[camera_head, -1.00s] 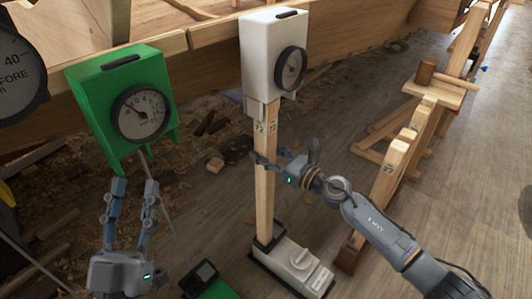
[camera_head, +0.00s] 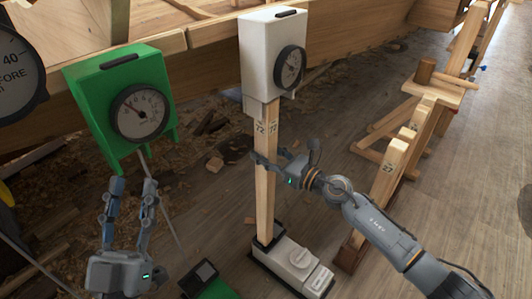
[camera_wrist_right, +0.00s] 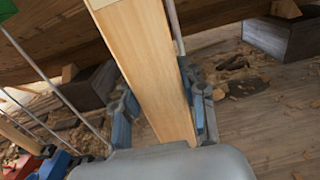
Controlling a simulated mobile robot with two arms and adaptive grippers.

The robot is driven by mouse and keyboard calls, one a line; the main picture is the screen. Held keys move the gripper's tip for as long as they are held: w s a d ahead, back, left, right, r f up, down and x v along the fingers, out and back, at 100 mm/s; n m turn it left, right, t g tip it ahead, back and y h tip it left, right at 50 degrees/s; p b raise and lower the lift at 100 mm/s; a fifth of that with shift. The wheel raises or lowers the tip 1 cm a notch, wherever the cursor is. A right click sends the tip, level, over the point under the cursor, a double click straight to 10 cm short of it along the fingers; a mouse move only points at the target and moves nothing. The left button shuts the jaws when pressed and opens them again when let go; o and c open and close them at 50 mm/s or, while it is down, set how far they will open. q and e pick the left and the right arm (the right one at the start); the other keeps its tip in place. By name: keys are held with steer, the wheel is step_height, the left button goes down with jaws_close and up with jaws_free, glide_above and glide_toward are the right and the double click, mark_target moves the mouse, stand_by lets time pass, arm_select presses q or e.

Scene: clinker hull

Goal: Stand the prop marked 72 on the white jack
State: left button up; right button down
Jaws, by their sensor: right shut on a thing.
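The prop marked 72 (camera_head: 265,190) is a tall square wooden post, standing about upright. Its foot is at the white jack (camera_head: 295,264) on the floor, and its top meets the bottom of a white gauge box (camera_head: 271,55). My right gripper (camera_head: 265,160) is shut on the prop around its middle. In the right wrist view the prop (camera_wrist_right: 145,60) runs up between the fingers (camera_wrist_right: 160,118). Whether its foot bears fully on the jack I cannot tell. My left gripper (camera_head: 130,190) is open and empty, below a green gauge box (camera_head: 125,105).
A green jack (camera_head: 210,283) stands on the floor between my left gripper and the white jack. A prop marked 27 (camera_head: 388,172) and other timbers stand in a rack at right. The wooden hull (camera_head: 200,35) spans the back. Wood shavings litter the floor.

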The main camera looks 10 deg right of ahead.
arm_select(q)
steer(key=shift+s+a+r+t+h+b, duration=0.1)
steer(key=shift+s+r+t+h+b, duration=0.35)
steer(key=shift+s+r+t, duration=0.75)
arm_select(e)
steer(key=shift+f, duration=0.25)
stand_by(0.9)
arm_select(q)
steer(key=shift+w+r, duration=0.1)
steer(key=shift+r, duration=0.05)
arm_select(e)
steer(key=shift+w+a, duration=0.1)
stand_by(0.5)
steer(key=c, duration=0.7)
jaws_free()
steer(key=shift+f, duration=0.1)
steer(key=shift+f, duration=0.15)
steer(key=v, duration=1.2)
